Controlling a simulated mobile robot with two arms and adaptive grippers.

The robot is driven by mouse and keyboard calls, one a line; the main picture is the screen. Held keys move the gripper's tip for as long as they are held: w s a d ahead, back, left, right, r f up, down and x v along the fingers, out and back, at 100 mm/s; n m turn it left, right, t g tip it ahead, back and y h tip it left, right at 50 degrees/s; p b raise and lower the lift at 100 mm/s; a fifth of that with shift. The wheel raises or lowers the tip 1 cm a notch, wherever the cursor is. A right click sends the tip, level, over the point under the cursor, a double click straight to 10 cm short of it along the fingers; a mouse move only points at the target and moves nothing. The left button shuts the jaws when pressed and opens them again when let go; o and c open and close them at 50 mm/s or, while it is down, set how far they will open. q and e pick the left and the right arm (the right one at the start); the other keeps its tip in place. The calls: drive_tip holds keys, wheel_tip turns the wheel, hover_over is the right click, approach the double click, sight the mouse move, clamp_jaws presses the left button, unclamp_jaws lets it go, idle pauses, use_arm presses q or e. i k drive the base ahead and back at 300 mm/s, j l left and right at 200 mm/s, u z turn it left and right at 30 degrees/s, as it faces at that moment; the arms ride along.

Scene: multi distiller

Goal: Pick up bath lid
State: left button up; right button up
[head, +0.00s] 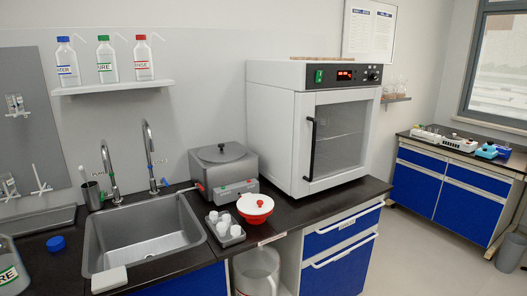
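The bath lid (212,154) is a round, flat grey disc with a small dark knob on top. It lies on the grey box-shaped bath (230,172), which stands on the black counter between the sink and the large white oven. The lid appears to cover the bath's opening, so the inside is hidden. The bath's front carries red and green markings. Neither of my grippers shows in the head view.
The oven (275,120) stands close on the bath's right. A white-and-red bowl (255,207) and a rack of white cups (225,228) sit in front. The sink (145,235) with taps (148,155) is left. A bottle shelf (112,87) hangs above.

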sight(220, 153)
drive_tip(key=i+l+z, duration=0.15)
drive_tip(key=i+z, duration=0.5)
drive_tip(key=i, duration=0.2)
